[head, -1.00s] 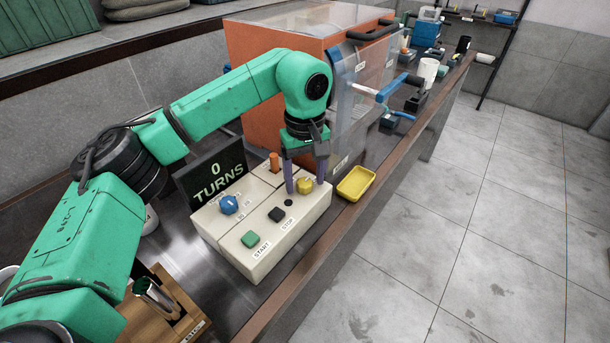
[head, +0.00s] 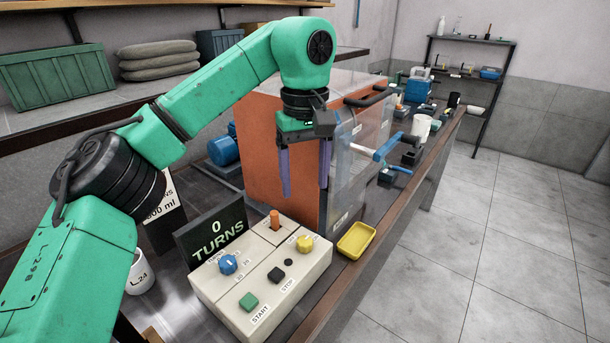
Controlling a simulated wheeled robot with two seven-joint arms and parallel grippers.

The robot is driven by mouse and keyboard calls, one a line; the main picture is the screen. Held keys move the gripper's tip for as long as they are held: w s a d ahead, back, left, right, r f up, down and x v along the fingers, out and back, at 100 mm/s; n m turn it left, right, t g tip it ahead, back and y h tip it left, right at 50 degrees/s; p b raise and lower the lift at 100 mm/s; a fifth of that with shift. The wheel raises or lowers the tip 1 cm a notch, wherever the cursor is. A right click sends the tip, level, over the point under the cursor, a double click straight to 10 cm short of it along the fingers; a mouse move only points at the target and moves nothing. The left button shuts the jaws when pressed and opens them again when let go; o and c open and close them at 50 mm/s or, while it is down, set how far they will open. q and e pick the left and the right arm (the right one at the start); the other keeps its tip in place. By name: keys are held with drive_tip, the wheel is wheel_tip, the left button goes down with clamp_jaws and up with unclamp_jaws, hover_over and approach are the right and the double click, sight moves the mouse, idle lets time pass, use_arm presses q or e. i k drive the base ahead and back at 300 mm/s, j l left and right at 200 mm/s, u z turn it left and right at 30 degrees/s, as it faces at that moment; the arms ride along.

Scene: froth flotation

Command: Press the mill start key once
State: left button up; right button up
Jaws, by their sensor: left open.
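The cream control box (head: 225,297) sits on the bench, low in the middle of the head view. Its green key (head: 248,302) is labelled START, and a black key (head: 275,274) beside it is labelled STOP. A blue knob (head: 228,264), a yellow knob (head: 305,243) and an orange lever (head: 275,219) are also on its top. The display (head: 212,235) behind it reads 0 TURNS. My left gripper (head: 305,190) is open and empty, fingers pointing down, raised above the far side of the box and clear of the keys. My right gripper is not in view.
An orange cabinet (head: 262,150) with a clear guard and blue-handled crank (head: 386,147) stands behind the box. A yellow tray (head: 356,240) lies right of the box near the bench edge. A white mug (head: 142,272) stands at the left. Open floor lies to the right.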

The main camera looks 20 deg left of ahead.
sight(249, 302)
drive_tip(key=k+l, duration=0.2)
drive_tip(key=k, duration=0.3)
drive_tip(key=k+l, duration=0.2)
drive_tip(key=k, duration=0.25)
drive_tip(key=k+l, duration=0.15)
drive_tip(key=k, duration=0.35)
